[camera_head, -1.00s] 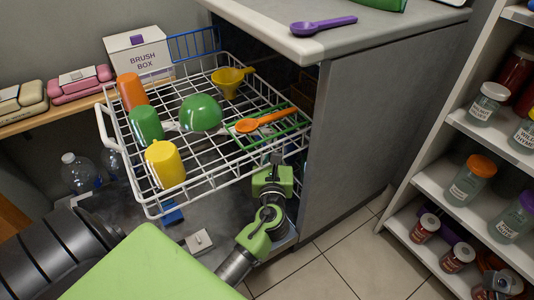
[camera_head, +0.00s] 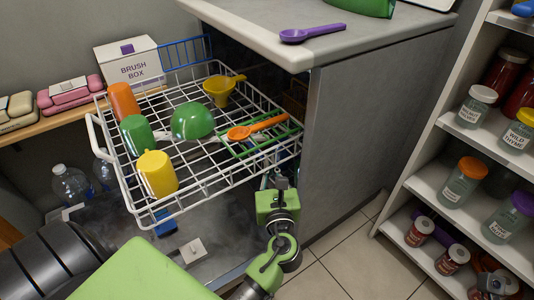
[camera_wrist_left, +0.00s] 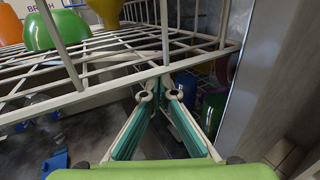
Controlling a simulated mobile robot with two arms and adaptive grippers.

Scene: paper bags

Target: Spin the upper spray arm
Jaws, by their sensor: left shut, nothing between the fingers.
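The white wire upper rack (camera_head: 205,184) is pulled out of the dishwasher. The upper spray arm cannot be made out clearly; a pale piece (camera_head: 203,140) shows through the wires beneath the green bowl, but I cannot tell whether it is the arm. My left gripper (camera_head: 278,180) is below and just outside the rack's front right corner, pointing toward the dishwasher. In the left wrist view its fingertips (camera_wrist_left: 160,92) are close together, empty, just below the rack's rim (camera_wrist_left: 150,75). My right gripper is not in view.
The rack holds a green bowl (camera_head: 193,121), yellow cup (camera_head: 157,174), green cup (camera_head: 137,134), orange cup (camera_head: 123,101), yellow funnel (camera_head: 222,91) and orange spoon (camera_head: 255,129). The grey cabinet side (camera_head: 365,140) stands close right of my gripper. Floor is free before the jar shelf (camera_head: 430,190).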

